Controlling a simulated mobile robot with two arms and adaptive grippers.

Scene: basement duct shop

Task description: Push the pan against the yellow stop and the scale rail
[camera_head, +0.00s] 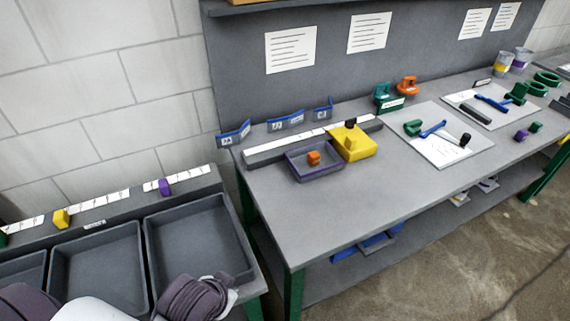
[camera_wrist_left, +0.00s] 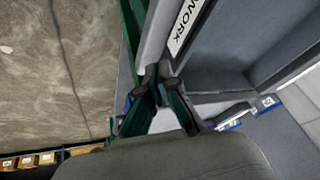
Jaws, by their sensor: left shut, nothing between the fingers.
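The pan (camera_head: 323,172) is a shallow dark tray with a purple rim on the workbench, holding a small orange block (camera_head: 313,158). The yellow stop (camera_head: 359,150), with a black knob on top, stands close by its right side. The scale rail (camera_head: 262,153), a grey bar with a white scale strip, runs behind both. I cannot tell whether the pan touches the stop or the rail. My left gripper shows in the left wrist view (camera_wrist_left: 163,88), its fingertips together and empty. In the head view it is not seen, so it is away from the pan. My right gripper is not in view.
Dark bins (camera_head: 100,268) stand in a lower bench at the left. Blue label holders (camera_head: 285,121) stand behind the rail. A white board (camera_head: 440,150) with green, blue and black parts lies right of the stop. The bench top in front of the pan is clear.

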